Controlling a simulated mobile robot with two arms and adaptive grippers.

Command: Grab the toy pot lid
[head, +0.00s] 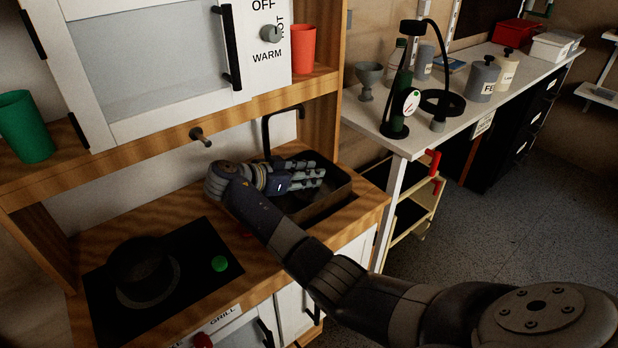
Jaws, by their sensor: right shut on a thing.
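A black toy pot (140,262) stands on the dark cooktop at the lower left. It is too dark to tell whether a lid is on it, and I cannot make out the lid anywhere. My right gripper (305,176) is over the dark sink, to the right of and behind the pot and apart from it. Its fingers point right. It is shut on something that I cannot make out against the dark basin. My left gripper is out of view.
The sink (335,204) has a black tap (270,130). A shelf above holds a green cup (25,127), a red cup (302,48) and a white oven with a glass door (150,55). A white table (415,140) with several items stands at the right. The floor (500,240) there is clear.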

